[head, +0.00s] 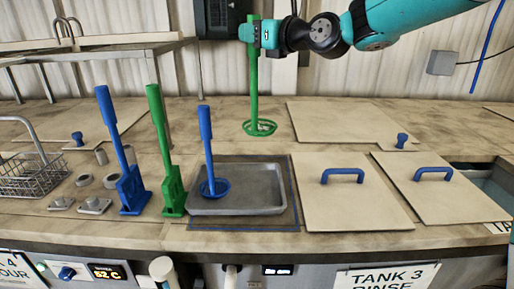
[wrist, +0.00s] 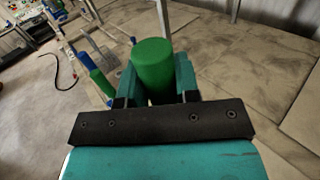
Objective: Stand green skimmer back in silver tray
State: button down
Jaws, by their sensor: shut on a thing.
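The green skimmer (head: 253,80) hangs upright in the head view, its round open head at the bottom. My gripper (head: 262,34) is shut on the top of its handle. In the wrist view the green handle end (wrist: 153,66) sits between the two fingers of my gripper (wrist: 153,85). The silver tray (head: 265,190) is on the counter, below and in front of the skimmer in the picture. A blue skimmer (head: 207,150) stands in the tray's left part. The tray's right part is empty. The green skimmer's head appears above the counter behind the tray; its exact height I cannot tell.
A blue tool (head: 120,150) and another green tool (head: 163,150) stand left of the tray. Lids with blue handles (head: 343,175) lie to the right. A wire basket (head: 30,175) is at the far left. A dark outline surrounds the tray.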

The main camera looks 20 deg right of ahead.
send_over(255, 130)
jog(key=w, duration=0.1)
jog(key=f, duration=1)
jog(key=f+p, duration=0.1)
jog(key=f, duration=0.4)
jog(key=shift+d+f, duration=0.1)
jog(key=shift+d, duration=0.15)
jog(key=shift+f, duration=2.3)
jog(key=c, duration=0.9)
grip_release()
jog(key=shift+f, duration=0.1)
jog(key=shift+o, duration=0.3)
